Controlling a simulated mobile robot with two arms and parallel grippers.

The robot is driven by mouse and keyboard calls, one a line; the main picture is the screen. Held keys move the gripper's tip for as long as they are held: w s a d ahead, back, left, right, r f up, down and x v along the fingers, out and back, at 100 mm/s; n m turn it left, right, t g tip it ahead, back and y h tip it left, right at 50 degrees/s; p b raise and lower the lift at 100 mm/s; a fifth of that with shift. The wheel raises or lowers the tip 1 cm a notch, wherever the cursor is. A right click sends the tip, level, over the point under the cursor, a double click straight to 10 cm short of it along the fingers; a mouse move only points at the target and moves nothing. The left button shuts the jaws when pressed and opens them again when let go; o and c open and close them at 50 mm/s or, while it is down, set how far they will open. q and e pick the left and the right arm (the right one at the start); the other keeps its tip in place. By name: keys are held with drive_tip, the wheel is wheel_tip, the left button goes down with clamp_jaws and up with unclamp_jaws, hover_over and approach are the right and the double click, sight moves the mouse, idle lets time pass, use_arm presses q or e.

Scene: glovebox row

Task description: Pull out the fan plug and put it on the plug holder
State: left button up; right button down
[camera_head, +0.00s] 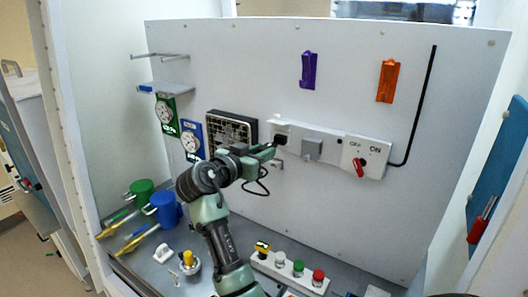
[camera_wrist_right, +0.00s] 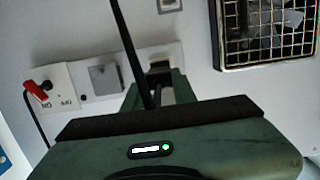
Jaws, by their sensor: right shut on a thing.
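The fan (camera_head: 231,131), a dark box with a wire grille, is on the back wall; its grille also shows in the right wrist view (camera_wrist_right: 268,30). A white socket panel (camera_head: 291,127) is to its right. My right gripper (camera_head: 270,150) is at the left part of this panel, shut on the dark fan plug (camera_head: 280,139). In the right wrist view the fingers partly hide the plug, so I cannot tell whether its pins are in the socket. A black cable (camera_head: 262,186) hangs in a loop below the gripper. I cannot clearly identify the plug holder. My left gripper is not in view.
A grey cover (camera_head: 312,149) and a red rotary switch (camera_head: 360,165) sit right of the socket. Purple (camera_head: 308,70) and orange (camera_head: 387,80) holders hang above. A button strip (camera_head: 289,271) and green (camera_head: 142,192) and blue (camera_head: 165,208) mugs stand below.

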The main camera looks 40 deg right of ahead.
drive_tip(key=shift+f+b+v, duration=0.15)
drive_tip(key=shift+b+v, duration=0.1)
drive_tip(key=shift+v, duration=0.75)
drive_tip(key=shift+f+b+v, duration=0.15)
drive_tip(key=shift+b+v, duration=0.05)
drive_tip(key=shift+v, duration=0.8)
drive_tip(key=shift+f, duration=0.1)
drive_tip(key=w+d+f+b, duration=0.1)
drive_tip(key=w+f+b, duration=0.3)
drive_tip(key=f+b, duration=0.7)
drive_tip(key=shift+d+f+b, duration=0.15)
drive_tip(key=shift+d+b, duration=0.15)
drive_tip(key=shift+b, duration=0.45)
drive_tip(key=b, duration=0.1)
approach(276, 165)
drive_tip(key=shift+w+d+f, duration=0.65)
drive_tip(key=shift+d+f, duration=0.3)
